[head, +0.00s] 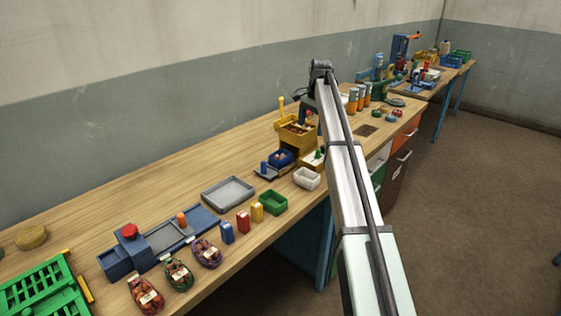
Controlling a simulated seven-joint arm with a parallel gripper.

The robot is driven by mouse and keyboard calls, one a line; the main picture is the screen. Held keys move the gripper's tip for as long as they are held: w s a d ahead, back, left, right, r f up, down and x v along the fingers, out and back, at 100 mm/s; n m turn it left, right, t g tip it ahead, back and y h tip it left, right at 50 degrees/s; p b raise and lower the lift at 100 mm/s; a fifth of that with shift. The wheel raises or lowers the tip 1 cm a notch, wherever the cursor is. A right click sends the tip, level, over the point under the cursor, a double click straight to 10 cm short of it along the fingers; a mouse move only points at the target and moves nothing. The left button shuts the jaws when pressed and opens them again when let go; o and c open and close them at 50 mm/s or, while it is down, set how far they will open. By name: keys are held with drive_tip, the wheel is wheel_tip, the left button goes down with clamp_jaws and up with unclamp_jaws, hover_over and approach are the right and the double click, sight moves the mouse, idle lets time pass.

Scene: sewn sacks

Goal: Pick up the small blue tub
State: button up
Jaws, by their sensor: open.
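A small blue tub (281,160) with reddish-brown contents stands near the middle of the long wooden bench, in front of a yellow-brown box. It sits beside or on a flat dark grey device (268,174); I cannot tell which. My arm reaches from the bottom right over the bench. My gripper (308,119) points down at its far end, small and dark, above and to the right of the tub, by the yellow-brown box. It is open and apart from the tub. The fingertips are hard to make out.
The yellow-brown box (296,136) stands just behind the tub. A white tub (307,179), a green tub (273,202) and a grey tray (228,193) are nearby. Several filled net sacks (178,274) lie front left. Bare wood (190,170) shows along the back left.

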drive_tip(key=n+h, duration=0.1)
hover_over(280, 155)
drive_tip(key=s, duration=0.4)
drive_tip(key=shift+n, duration=0.3)
wheel_tip(280, 155, down, 9)
drive_tip(key=shift+w+a, duration=0.15)
drive_tip(key=shift+f, duration=2.65)
drive_tip(key=c, duration=1.1)
drive_tip(key=shift+r, duration=0.15)
drive_tip(key=shift+c, duration=0.2)
